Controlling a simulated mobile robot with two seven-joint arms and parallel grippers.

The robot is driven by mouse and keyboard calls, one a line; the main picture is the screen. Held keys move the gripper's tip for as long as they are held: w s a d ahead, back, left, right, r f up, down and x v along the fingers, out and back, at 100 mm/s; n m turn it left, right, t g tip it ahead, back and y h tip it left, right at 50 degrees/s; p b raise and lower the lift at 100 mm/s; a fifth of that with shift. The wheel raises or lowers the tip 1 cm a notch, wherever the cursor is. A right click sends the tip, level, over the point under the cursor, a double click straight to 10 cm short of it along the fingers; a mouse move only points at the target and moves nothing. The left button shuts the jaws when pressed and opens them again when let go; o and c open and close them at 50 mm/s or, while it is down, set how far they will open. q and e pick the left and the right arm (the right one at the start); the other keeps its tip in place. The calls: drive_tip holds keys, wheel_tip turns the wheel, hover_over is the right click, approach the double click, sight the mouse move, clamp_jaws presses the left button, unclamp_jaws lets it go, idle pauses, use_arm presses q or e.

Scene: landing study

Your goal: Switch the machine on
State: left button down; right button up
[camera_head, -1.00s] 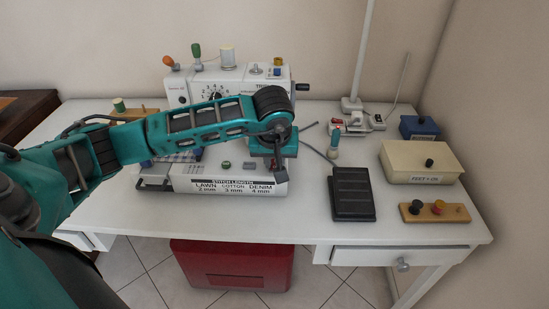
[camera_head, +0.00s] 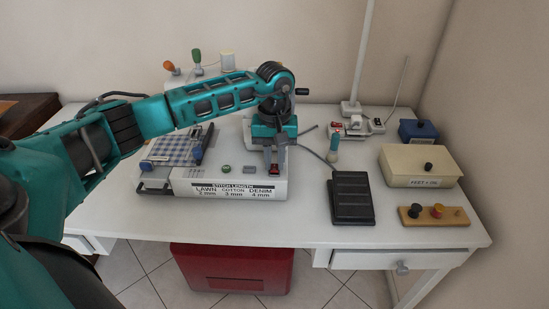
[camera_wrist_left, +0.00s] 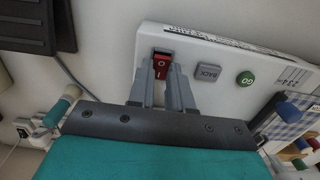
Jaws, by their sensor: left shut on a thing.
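The white sewing machine (camera_head: 230,188) stands on the table with a stitch-length label on its front. Its red rocker switch (camera_wrist_left: 161,66), marked O and I, is at the base's front right; it shows small in the head view (camera_head: 274,170). My left gripper (camera_wrist_left: 162,75) is at the switch, fingers pointing down, its tips shut on either side of the red rocker. I cannot tell clearly which way the rocker is tipped. A grey BACK button (camera_wrist_left: 207,73) and a green GO button (camera_wrist_left: 245,79) sit beside it. My right gripper is not in view.
A black foot pedal (camera_head: 352,198) lies right of the machine. A beige box (camera_head: 420,165), a blue box (camera_head: 418,131) and a wooden board with knobs (camera_head: 433,215) are farther right. Blue checked cloth (camera_head: 172,150) lies on the machine's left. The table front is clear.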

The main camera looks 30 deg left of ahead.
use_arm(q)
drive_tip(key=c, duration=1)
unclamp_jaws()
drive_tip(key=shift+c, duration=0.2)
drive_tip(key=shift+s, duration=0.1)
drive_tip(key=shift+s+d+f+t+y, duration=0.1)
drive_tip(key=shift+s+d+t+y, duration=0.15)
drive_tip(key=shift+t+y, duration=0.45)
drive_tip(key=shift+s+d+f+t+y+b, duration=0.1)
drive_tip(key=shift+s+t+y+b, duration=0.1)
drive_tip(key=shift+t, duration=0.4)
drive_tip(key=shift+s+d+f+t+y+b, duration=0.1)
drive_tip(key=shift+t+y, duration=0.1)
drive_tip(key=shift+t, duration=0.4)
drive_tip(key=p+v, duration=0.1)
drive_tip(key=v, duration=1.2)
drive_tip(key=s+d+n+h, duration=0.1)
drive_tip(key=d+h, duration=0.3)
drive_tip(key=d, duration=0.4)
drive_tip(key=s+d+r+n+g+h, duration=0.1)
drive_tip(key=s+d+h, duration=0.3)
drive_tip(key=d, duration=0.4)
drive_tip(key=s+d+n+h, duration=0.1)
drive_tip(key=s+d+h, duration=0.1)
drive_tip(key=d+h, duration=0.3)
drive_tip(key=shift+s+d+r+g, duration=0.3)
drive_tip(key=shift+d+r+g, duration=0.1)
drive_tip(key=shift+d, duration=1)
